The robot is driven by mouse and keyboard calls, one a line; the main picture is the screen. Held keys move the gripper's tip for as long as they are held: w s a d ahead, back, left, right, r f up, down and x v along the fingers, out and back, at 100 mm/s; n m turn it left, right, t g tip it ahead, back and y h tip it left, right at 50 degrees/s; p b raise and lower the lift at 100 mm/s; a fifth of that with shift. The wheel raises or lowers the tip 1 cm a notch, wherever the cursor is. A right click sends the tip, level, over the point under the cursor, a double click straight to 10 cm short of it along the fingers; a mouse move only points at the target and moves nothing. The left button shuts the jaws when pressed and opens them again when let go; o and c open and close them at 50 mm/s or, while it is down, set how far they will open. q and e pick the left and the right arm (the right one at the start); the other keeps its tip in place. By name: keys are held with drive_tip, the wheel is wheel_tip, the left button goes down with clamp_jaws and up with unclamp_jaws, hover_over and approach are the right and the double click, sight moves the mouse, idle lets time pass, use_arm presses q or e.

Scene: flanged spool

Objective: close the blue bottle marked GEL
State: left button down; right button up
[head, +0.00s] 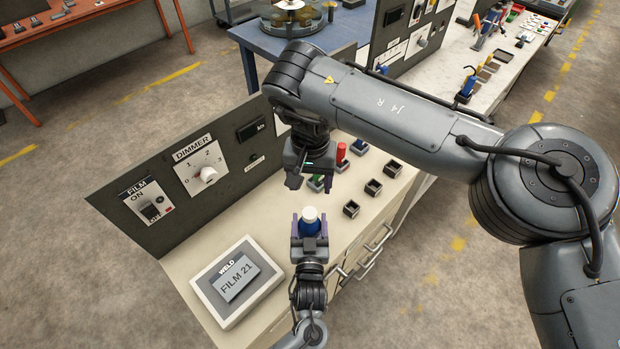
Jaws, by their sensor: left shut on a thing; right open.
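A blue bottle (311,229) with a round white top (310,213) stands upright between the fingers of my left gripper (309,228), near the front of the cream bench. The white top looks like a cap, but I cannot tell whether it is seated. No GEL marking is readable from here. My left gripper is shut on the bottle's body from the front. My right gripper (294,182) is open and empty, pointing down above the bench, behind and slightly left of the bottle, apart from it.
Black square holders (351,208) sit to the right. A FILM 21 display (238,280) lies front left.

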use_arm(q)
drive_tip(key=shift+a+f, duration=0.1)
unclamp_jaws()
idle(0.3)
drive_tip(key=s+p, duration=0.1)
drive_tip(key=s, duration=0.9)
drive_tip(key=shift+s, duration=0.4)
